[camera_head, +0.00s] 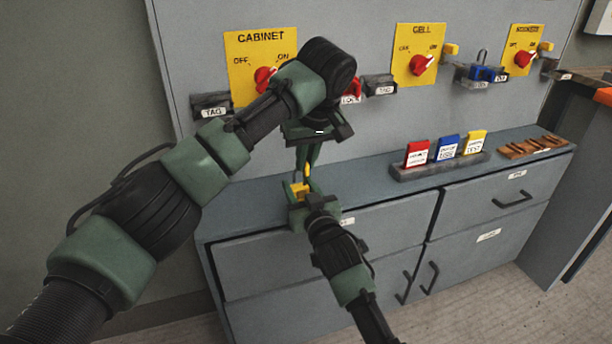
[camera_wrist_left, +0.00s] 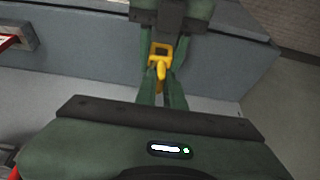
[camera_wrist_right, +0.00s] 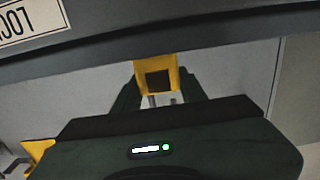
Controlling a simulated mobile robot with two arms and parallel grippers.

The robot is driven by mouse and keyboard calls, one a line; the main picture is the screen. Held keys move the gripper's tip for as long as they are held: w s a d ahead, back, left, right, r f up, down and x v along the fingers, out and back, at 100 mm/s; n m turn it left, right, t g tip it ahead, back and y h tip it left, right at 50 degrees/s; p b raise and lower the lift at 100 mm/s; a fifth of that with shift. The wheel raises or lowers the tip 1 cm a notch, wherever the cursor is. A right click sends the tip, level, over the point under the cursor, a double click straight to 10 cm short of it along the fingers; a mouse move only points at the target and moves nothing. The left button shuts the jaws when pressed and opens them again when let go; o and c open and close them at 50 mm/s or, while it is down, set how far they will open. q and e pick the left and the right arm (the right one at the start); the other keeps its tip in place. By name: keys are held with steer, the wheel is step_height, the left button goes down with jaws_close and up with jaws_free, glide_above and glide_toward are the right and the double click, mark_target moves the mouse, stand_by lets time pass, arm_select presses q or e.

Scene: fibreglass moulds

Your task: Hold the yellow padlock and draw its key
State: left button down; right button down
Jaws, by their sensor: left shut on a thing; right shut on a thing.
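The yellow padlock (camera_head: 300,190) is between the fingers of my right gripper (camera_head: 303,196), above the counter's front edge. In the right wrist view the padlock (camera_wrist_right: 171,66) shows a dark square on its body and grey metal shackle ends between the fingers. My left gripper (camera_head: 307,168) points down from above, its fingers shut on the yellow key (camera_head: 307,167). In the left wrist view the key (camera_wrist_left: 160,70) lies just beside the padlock (camera_wrist_left: 153,50), with the right gripper beyond. I cannot tell how far the key sits in the lock.
A grey counter (camera_head: 245,206) with drawers runs below the wall panel. The cabinet switch (camera_head: 265,78), cell switch (camera_head: 421,64) and a third switch (camera_head: 522,58) have yellow plates. A rack of red, blue and yellow tags (camera_head: 447,148) and brown strips (camera_head: 530,146) occupy the counter's right.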

steer(key=c, duration=0.7)
jaws_free()
